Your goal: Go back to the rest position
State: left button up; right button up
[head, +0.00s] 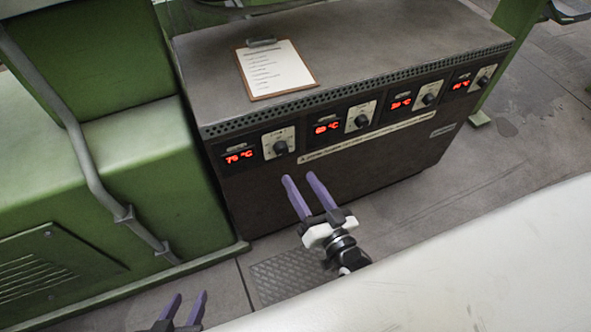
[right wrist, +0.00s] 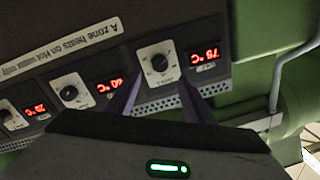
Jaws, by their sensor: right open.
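My right gripper (head: 299,177) is in front of the dark control cabinet (head: 275,190), below its leftmost knob (head: 281,147). Its two purple fingers are apart with nothing between them. In the right wrist view the fingers (right wrist: 160,95) point towards the cabinet front, with the knob (right wrist: 159,63) beside the 75 °C display appearing between and beyond their tips. They look apart from the knob. My left gripper (head: 190,295) shows only at the bottom edge of the head view. Its purple fingers are apart and empty; the rest is cut off.
A clipboard (head: 275,70) with a printed sheet lies on the cabinet top. Several red displays and knobs line its front. A green machine (head: 140,165) with a grey pipe (head: 90,165) stands at the left. Open floor (head: 450,185) lies in front of the cabinet to the right.

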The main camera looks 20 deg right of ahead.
pick_arm(q)
jog(key=shift+w, duration=0.1)
pick_arm(e)
jog(key=shift+s, duration=0.3)
pick_arm(q)
jog(key=shift+s, duration=0.2)
jog(key=p, duration=0.1)
jog(key=r+p, duration=0.1)
jog(key=shift+s+a+r+p, duration=0.15)
jog(key=shift+s+a+p, duration=0.1)
jog(key=shift+p, duration=0.1)
pick_arm(e)
jog(key=s+a+f+n+g, duration=0.1)
jog(key=s+f+n+g, duration=0.2)
jog(key=s, duration=1.2)
jog(key=n+g, duration=0.3)
jog(key=g, duration=0.3)
jog(key=shift+s+a+f+y, duration=0.2)
jog(key=shift+a+y, duration=0.1)
jog(key=shift+y, duration=0.1)
pick_arm(q)
jog(key=shift+a, duration=0.1)
